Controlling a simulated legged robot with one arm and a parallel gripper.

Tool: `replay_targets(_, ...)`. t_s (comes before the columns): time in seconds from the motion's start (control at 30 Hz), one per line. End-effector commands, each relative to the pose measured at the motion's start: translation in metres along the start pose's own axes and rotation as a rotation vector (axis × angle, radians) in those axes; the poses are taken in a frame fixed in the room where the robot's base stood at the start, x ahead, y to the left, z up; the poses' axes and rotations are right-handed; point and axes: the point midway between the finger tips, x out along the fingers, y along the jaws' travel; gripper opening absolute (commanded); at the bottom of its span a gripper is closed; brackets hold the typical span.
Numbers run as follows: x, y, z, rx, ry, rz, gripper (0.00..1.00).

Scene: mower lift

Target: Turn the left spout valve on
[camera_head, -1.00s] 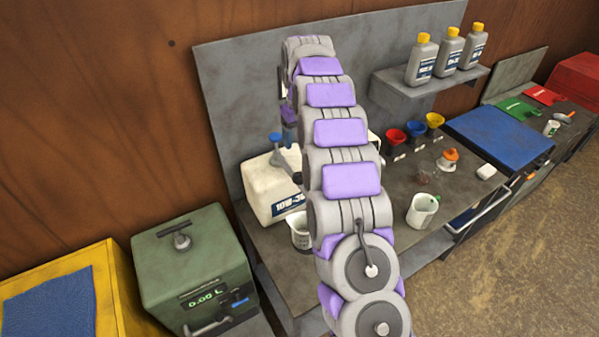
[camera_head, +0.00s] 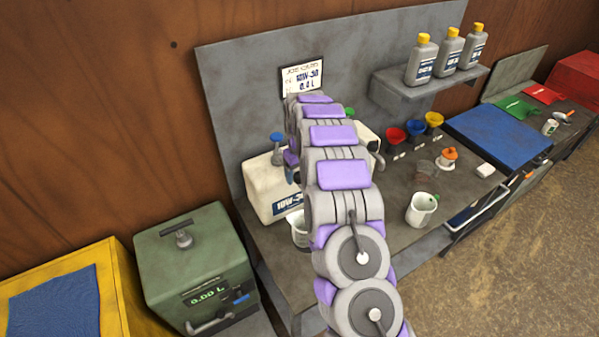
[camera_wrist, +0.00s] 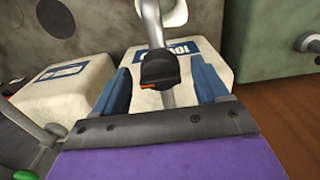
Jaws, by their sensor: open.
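My gripper (camera_wrist: 160,67) is open in the wrist view, its two blue fingers apart. A black valve handle (camera_wrist: 160,68) with a small orange mark shows between the fingers; I cannot tell whether they touch it. A pale grey spout pipe (camera_wrist: 151,22) runs behind the handle. A white oil container (camera_wrist: 205,55) with a blue label is behind it. In the head view the left white container (camera_head: 265,185), labelled 10W-30, stands on the bench with a blue-topped part (camera_head: 277,140) above it. My arm hides the valve and most of the gripper there.
The green box (camera_head: 190,262) with a 0.00 L display stands left of the bench. Another cup (camera_head: 421,209) and coloured funnels (camera_head: 415,130) are on the right.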

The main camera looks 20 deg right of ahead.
Motion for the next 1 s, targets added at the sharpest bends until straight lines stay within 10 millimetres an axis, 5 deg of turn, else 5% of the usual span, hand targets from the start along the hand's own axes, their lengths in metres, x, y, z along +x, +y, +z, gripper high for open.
replay_targets(0.27, 0.0013, 0.0001, -0.0003, 0.000, 0.000, 0.000, 0.74)
replay_targets(0.83, 0.0011, 0.0000, -0.0002, 0.000, 0.000, 0.000, 0.19)
replay_targets(1.0, 0.0013, 0.0000, -0.0002, 0.006, 0.000, 0.000, 0.18)
